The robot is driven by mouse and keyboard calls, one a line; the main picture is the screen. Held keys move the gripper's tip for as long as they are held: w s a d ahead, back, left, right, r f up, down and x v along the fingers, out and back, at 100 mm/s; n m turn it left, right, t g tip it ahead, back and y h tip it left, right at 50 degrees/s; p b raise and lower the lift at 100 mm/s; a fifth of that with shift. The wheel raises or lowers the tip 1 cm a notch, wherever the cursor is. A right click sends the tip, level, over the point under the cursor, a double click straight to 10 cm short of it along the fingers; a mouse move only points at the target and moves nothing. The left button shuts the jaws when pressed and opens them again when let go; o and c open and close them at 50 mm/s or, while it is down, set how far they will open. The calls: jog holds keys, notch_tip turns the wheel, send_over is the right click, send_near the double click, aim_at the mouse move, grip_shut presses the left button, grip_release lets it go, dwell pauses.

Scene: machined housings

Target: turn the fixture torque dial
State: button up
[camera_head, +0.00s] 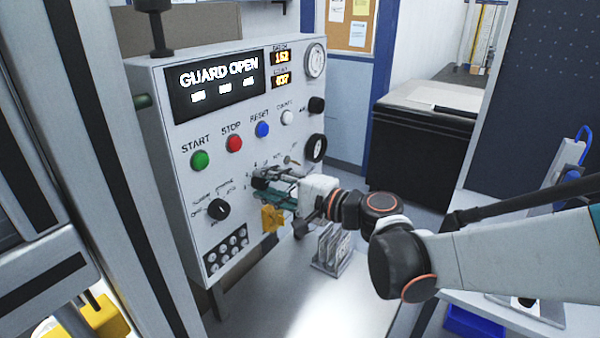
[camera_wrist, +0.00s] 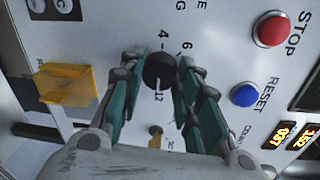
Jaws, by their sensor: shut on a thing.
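The fixture torque dial (camera_wrist: 160,71) is a round black knob on the white control panel, with printed numbers such as 4, 6 and 12 around it. My gripper (camera_wrist: 160,82) is shut on the dial, with one teal finger at each side of it in the wrist view. In the head view my gripper (camera_head: 262,182) reaches the panel from the right, below the blue button. There the fingers and wrist mostly hide the dial. The dial's pointer mark is too small to read.
The panel (camera_head: 165,110) carries a green START button (camera_head: 199,160), a red STOP button (camera_head: 234,143), a blue RESET button (camera_head: 262,129) and a black selector knob (camera_head: 218,209). Its display (camera_head: 215,82) reads GUARD OPEN. A yellow part (camera_wrist: 66,83) juts out close beside my gripper.

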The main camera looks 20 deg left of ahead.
dwell(0.3)
jog(key=o, duration=1.1)
